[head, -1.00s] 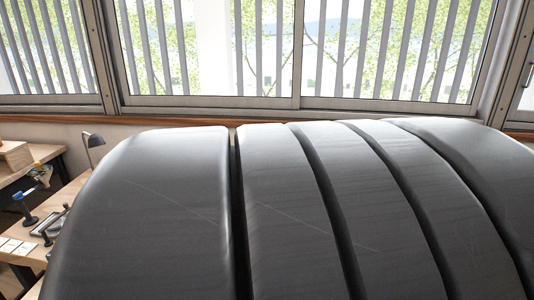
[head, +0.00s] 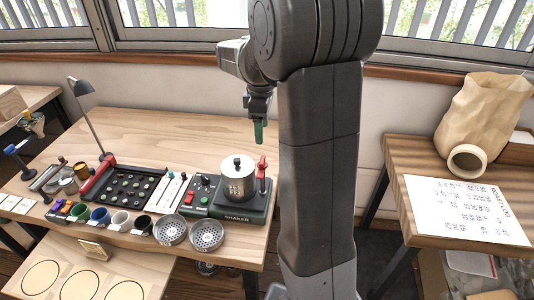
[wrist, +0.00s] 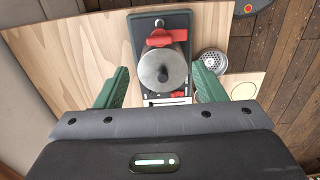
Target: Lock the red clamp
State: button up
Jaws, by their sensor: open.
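The red clamp (head: 262,168) stands on the right end of the black-and-green shaker (head: 238,211), beside a steel canister (head: 238,185) with a black lid knob. Its handle looks upright. In the wrist view the red clamp (wrist: 165,37) lies at the far rim of the canister (wrist: 163,72); whether it touches the lid I cannot tell. My gripper (head: 259,131) hangs with its green fingers down, above and behind the shaker. In the wrist view my gripper (wrist: 160,86) is open and empty, its fingers wide apart with the canister seen between them.
A control panel with sliders (head: 168,192) and a black tray of round pieces (head: 125,185) stand left of the shaker. Two perforated cups (head: 206,234) and several small cups stand in front. A desk lamp (head: 82,90) is behind. The table's back is clear.

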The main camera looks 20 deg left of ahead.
aim_at(262, 160)
notch_tip(262, 160, down, 11)
jog(key=shift+w+f+p, duration=0.1)
jog(key=shift+p, duration=0.25)
jog(key=c, duration=1)
